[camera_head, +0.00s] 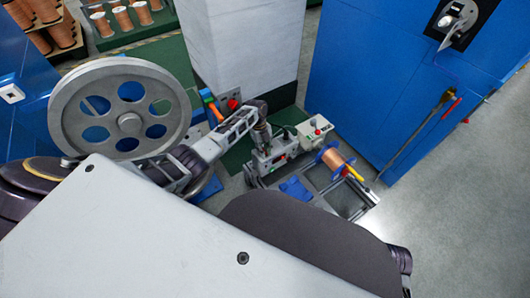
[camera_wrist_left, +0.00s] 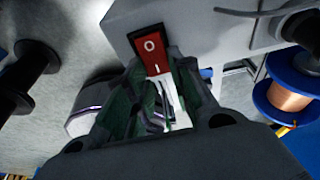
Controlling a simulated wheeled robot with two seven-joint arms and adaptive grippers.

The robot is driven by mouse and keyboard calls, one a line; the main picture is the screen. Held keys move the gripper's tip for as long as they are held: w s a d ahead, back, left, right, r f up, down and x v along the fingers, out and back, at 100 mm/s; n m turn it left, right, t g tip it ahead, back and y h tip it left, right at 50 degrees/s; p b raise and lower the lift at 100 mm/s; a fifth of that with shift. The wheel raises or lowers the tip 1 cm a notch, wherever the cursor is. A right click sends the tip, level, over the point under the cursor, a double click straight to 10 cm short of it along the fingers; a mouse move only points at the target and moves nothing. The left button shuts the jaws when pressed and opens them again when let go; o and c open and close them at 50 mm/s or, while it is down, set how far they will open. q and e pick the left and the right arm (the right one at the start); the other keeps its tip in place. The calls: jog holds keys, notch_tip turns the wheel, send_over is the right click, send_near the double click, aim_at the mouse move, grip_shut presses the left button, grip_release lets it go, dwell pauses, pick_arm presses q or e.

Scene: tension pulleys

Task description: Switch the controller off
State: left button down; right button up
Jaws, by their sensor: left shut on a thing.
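The controller (camera_head: 279,154) is a small grey box on the cart, partly hidden behind my left gripper (camera_head: 262,135) in the head view. In the left wrist view, the grey box (camera_wrist_left: 205,28) fills the top and carries a red rocker switch (camera_wrist_left: 151,47) marked O above and I below. The fingertips of my left gripper (camera_wrist_left: 160,66) lie either side of the lower part of the switch, close together and shut on it. How the rocker is tilted is hard to tell. My right gripper is not in view.
A copper wire spool (camera_head: 335,160) with blue flanges sits right of the controller, and a blue item (camera_head: 296,188) lies in front. A large grey pulley wheel (camera_head: 121,109) stands left of my forearm. A pale column (camera_head: 240,50) and a blue cabinet (camera_head: 375,75) stand behind.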

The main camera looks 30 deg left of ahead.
pick_arm(q)
jog(key=c, duration=1.5)
grip_release()
jog(key=shift+c, duration=0.2)
jog(key=o, duration=0.3)
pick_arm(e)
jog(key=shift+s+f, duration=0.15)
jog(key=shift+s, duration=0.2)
pick_arm(q)
jog(key=v, duration=1.2)
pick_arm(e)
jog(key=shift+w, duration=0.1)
pick_arm(q)
jog(key=shift+a, duration=0.1)
jog(key=shift+f, duration=0.1)
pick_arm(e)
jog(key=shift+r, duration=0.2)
